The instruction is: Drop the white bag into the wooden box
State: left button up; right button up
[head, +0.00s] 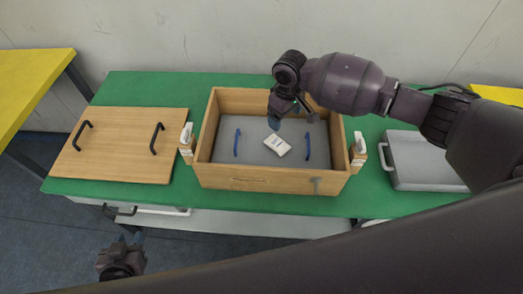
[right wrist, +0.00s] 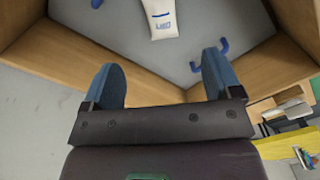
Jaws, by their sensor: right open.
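The white bag (head: 277,145) lies on the grey floor of the wooden box (head: 270,177), between two blue handles. It also shows in the right wrist view (right wrist: 163,20) at the top, apart from the fingers. My right gripper (head: 274,120) is over the box, above and just behind the bag. In the right wrist view its two blue fingertips (right wrist: 163,75) are spread wide with nothing between them. My left gripper (head: 128,240) hangs low at the lower left of the head view, in front of the table; its fingers are too small to read.
A wooden lid (head: 120,145) with black handles lies left of the box on the green table (head: 150,85). A grey case (head: 425,158) is at the right. White latches (head: 186,137) sit at the box's sides. A yellow table (head: 35,75) stands far left.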

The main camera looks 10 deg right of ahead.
notch_tip(320, 180, up, 8)
jog(key=shift+r, duration=0.2)
dwell(0.6)
